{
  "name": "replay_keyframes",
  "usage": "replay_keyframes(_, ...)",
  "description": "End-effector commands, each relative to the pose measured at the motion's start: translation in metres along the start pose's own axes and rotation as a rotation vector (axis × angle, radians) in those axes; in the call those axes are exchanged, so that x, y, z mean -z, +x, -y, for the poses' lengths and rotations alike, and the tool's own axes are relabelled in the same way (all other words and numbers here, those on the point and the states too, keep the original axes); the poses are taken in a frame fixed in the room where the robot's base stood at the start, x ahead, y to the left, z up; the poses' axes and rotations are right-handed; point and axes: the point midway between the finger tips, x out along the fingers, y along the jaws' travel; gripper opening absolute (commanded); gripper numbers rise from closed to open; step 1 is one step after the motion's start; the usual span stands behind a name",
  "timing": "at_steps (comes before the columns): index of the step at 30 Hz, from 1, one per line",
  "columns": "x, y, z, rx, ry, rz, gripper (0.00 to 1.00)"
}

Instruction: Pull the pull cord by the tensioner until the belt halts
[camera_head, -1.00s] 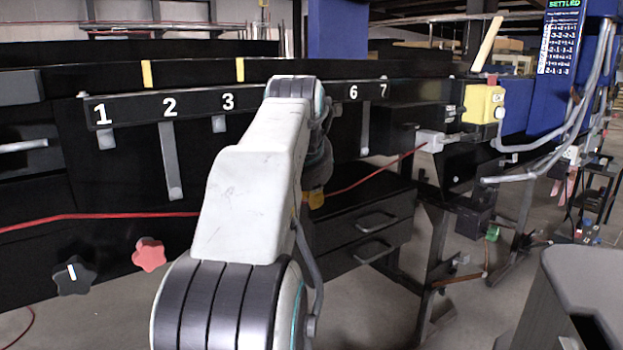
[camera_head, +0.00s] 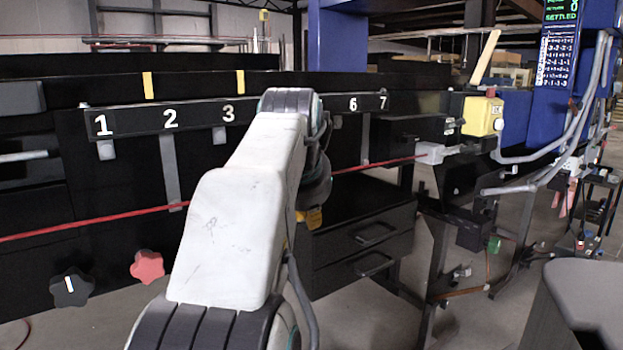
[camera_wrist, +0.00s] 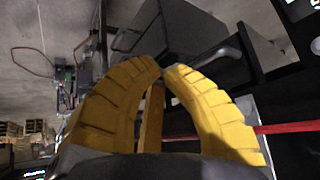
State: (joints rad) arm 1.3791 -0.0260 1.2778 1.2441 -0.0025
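The red pull cord (camera_head: 90,221) runs nearly straight from the left edge, behind my arm, to a light grey block (camera_head: 434,153) beside a yellow box (camera_head: 482,115). My gripper (camera_head: 312,217) shows its yellow fingertips below the cord's line, past my arm. In the wrist view the two ridged yellow fingers (camera_wrist: 165,69) meet at their tips, and nothing is seen held at them. The cord (camera_wrist: 288,127) shows there at the right and goes out of sight at the right finger. I cannot tell which part is the tensioner.
A numbered strip (camera_head: 140,119) with hanging grey bars lies along the black conveyor side. A black knob (camera_head: 70,287) and a red knob (camera_head: 147,265) are at lower left. A drawer unit (camera_head: 362,232) stands below the gripper. A display (camera_head: 560,45) reads SETTLED.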

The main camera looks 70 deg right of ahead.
Motion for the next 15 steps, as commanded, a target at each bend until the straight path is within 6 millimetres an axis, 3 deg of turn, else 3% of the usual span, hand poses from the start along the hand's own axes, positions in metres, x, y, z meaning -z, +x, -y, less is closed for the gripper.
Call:
replay_keyframes(5, 0.001, -0.011, 0.0, 0.0, 0.0, -0.004, 0.0)
replay_keyframes(15, 0.001, -0.067, 0.0, 0.0, 0.0, -0.006, 0.0)
